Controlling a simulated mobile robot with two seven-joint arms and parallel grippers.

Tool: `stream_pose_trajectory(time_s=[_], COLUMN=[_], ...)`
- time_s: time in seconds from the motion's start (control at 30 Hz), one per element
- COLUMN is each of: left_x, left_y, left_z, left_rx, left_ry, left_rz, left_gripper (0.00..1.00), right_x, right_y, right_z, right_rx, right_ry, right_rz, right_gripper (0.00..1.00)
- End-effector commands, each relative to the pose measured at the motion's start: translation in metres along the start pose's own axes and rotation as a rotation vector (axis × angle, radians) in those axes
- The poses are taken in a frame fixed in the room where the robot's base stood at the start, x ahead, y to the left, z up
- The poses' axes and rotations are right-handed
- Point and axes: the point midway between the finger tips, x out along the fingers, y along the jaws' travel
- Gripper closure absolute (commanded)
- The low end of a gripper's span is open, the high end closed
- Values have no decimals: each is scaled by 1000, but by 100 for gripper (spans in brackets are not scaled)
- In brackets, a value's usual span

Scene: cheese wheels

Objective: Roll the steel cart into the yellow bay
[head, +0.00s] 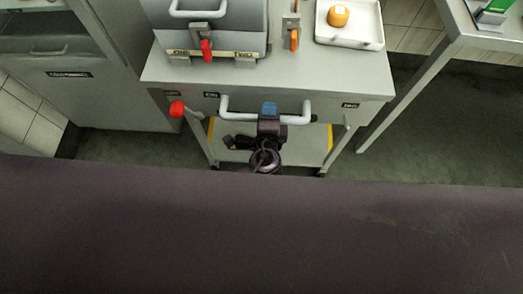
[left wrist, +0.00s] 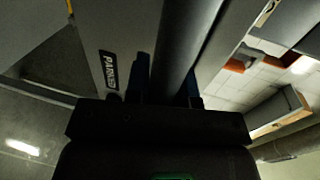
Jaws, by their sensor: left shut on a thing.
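The steel cart (head: 300,82) stands in the middle of the head view, its white push handle (head: 226,108) facing me. My left gripper (head: 268,110) is shut on the middle of this handle. A red knob (head: 177,108) sticks out at the cart's left front. Yellow strips (head: 329,143) show at both sides of the lower shelf; I cannot tell whether they are bay markings on the floor. My right gripper is not in view.
On the cart top are a grey box (head: 235,22) with a red latch, an orange-handled item (head: 294,38) and a white tray (head: 350,36) holding an orange piece. A grey cabinet (head: 100,100) stands close left. A steel table (head: 440,52) stands right, with open floor (head: 430,125) below.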

Motion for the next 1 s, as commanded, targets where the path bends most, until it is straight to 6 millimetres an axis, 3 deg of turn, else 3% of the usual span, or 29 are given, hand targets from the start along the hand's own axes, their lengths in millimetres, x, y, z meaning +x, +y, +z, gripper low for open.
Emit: stream_pose_trajectory(time_s=[1.0], left_x=[34], left_y=[-7], left_z=[1], left_rx=[0], left_ry=[-3], left_rz=[-1], left_gripper=[100], right_x=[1], right_y=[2], right_z=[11], right_rx=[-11], right_ry=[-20], right_rz=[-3], right_gripper=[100])
